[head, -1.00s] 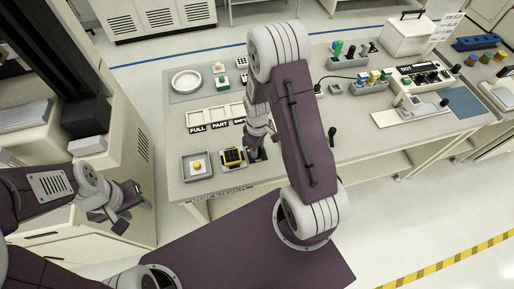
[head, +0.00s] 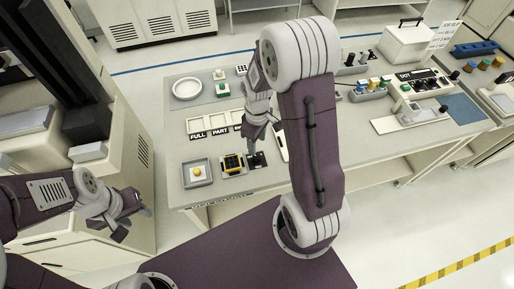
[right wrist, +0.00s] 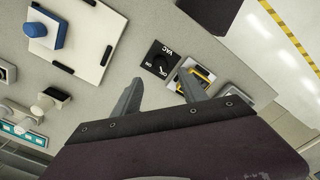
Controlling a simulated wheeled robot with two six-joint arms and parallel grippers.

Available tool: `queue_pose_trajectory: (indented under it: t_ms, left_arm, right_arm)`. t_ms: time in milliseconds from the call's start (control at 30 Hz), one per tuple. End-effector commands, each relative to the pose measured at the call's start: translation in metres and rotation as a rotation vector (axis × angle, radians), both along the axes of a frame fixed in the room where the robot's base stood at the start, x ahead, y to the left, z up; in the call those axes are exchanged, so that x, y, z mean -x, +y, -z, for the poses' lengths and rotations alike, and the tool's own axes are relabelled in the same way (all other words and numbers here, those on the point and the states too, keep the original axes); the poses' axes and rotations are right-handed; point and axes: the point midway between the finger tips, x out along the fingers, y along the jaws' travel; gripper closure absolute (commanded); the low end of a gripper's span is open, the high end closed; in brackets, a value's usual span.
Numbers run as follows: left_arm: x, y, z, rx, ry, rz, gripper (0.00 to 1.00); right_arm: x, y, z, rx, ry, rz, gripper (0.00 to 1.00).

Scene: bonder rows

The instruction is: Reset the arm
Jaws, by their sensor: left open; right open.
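My right arm bends over the bench (head: 365,148). Its gripper (head: 262,134) hangs above the bench near the black VAC switch plate (head: 258,160); the arm partly hides the fingers there. In the right wrist view the right gripper (right wrist: 160,92) has its two fingers apart with nothing between them. The VAC plate (right wrist: 160,63) lies beyond the fingertips, and a device with yellow parts (right wrist: 193,76) shows near the right finger. My left gripper (head: 130,208) is open and empty at the left, in front of the beige cabinet (head: 140,150) and apart from the bench.
A grey tray with a yellow knob (head: 197,172) and a yellow-black device (head: 232,165) sit at the bench's near left. The FULL/PART tray (head: 200,125) and a white dish (head: 187,88) are behind. A control box (head: 425,82) stands at right. Open floor (head: 440,220) lies front right.

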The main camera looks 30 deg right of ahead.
Motion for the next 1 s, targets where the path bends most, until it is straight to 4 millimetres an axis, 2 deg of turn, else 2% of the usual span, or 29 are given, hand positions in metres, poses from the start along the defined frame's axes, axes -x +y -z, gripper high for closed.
queue_pose_trajectory:
  t_ms: [533, 567, 667, 733, 800, 900, 1000]
  left_arm:
    - [0.000, 0.000, 0.000, 0.000, 0.000, 0.000, 0.57]
    - [0.000, 0.000, 0.000, 0.000, 0.000, 0.000, 0.57]
    - [0.000, 0.000, 0.000, 0.000, 0.000, 0.000, 0.57]
    - [0.000, 0.000, 0.000, 0.000, 0.000, 0.000, 0.57]
    - [0.000, 0.000, 0.000, 0.000, 0.000, 0.000, 0.57]
    - [0.000, 0.000, 0.000, 0.000, 0.000, 0.000, 0.57]
    - [0.000, 0.000, 0.000, 0.000, 0.000, 0.000, 0.57]
  right_arm:
    - [0.000, 0.001, -0.003, 0.000, 0.001, -0.002, 0.50]
    - [-0.001, 0.003, -0.006, 0.001, -0.006, -0.009, 0.50]
    - [-0.005, 0.017, -0.030, 0.006, -0.069, -0.054, 0.50]
    - [0.013, 0.033, -0.048, 0.002, -0.102, -0.050, 0.50]
    - [0.041, 0.046, -0.056, -0.014, -0.123, 0.068, 0.50]
    - [0.075, 0.052, -0.053, -0.036, -0.112, 0.309, 0.50]
    - [0.089, 0.051, -0.045, -0.042, -0.085, 0.490, 0.50]
